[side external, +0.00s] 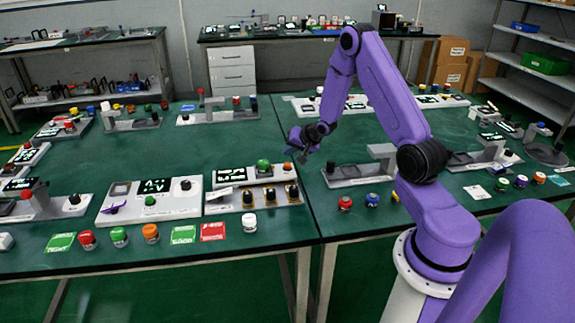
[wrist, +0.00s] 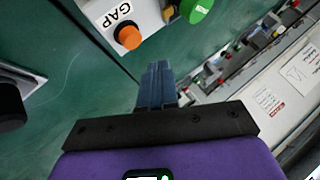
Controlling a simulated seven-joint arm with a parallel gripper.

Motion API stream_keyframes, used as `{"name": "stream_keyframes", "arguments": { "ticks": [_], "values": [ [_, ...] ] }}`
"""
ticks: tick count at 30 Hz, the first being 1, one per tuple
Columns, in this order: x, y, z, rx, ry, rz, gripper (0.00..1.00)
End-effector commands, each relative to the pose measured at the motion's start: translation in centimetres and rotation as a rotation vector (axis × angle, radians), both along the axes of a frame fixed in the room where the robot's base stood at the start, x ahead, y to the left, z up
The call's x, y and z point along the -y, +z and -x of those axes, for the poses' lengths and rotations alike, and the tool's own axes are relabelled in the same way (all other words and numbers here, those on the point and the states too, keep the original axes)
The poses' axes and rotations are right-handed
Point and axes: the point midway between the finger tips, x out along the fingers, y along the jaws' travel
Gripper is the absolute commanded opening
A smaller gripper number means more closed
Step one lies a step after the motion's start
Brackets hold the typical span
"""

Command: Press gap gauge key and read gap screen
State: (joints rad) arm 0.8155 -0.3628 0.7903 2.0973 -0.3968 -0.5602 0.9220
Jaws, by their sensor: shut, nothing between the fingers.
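In the wrist view, an orange key (wrist: 127,37) sits on a white panel beside a label reading GAP (wrist: 119,11). My gripper (wrist: 157,70) has its blue fingers together and empty, below and to the right of the orange key and apart from it. In the side view, my gripper (side external: 301,157) hangs above the green table, to the right of a panel with a lit dark screen (side external: 237,174). The screen's text is too small to read, and I cannot tell whether it is the gap screen.
A green knob (wrist: 195,10) is close to the orange key. In the side view, a green button (side external: 263,165) stands beside the screen, with a row of dark knobs (side external: 270,195) in front. A grey fixture (side external: 358,172) stands to the right.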

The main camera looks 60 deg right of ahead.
Motion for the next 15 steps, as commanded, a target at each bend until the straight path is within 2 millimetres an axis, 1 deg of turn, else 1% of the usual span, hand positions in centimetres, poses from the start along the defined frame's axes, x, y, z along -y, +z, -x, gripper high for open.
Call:
{"name": "stream_keyframes", "arguments": {
  "ticks": [3, 9, 15],
  "values": [
    [0.0, 1.2, -0.1, 0.003, 0.001, 0.002, 0.00],
    [0.0, 2.7, 0.0, 0.001, 0.001, 0.001, 0.00],
    [0.0, 3.0, 0.0, -0.001, -0.001, 0.000, 0.00]
  ]
}}
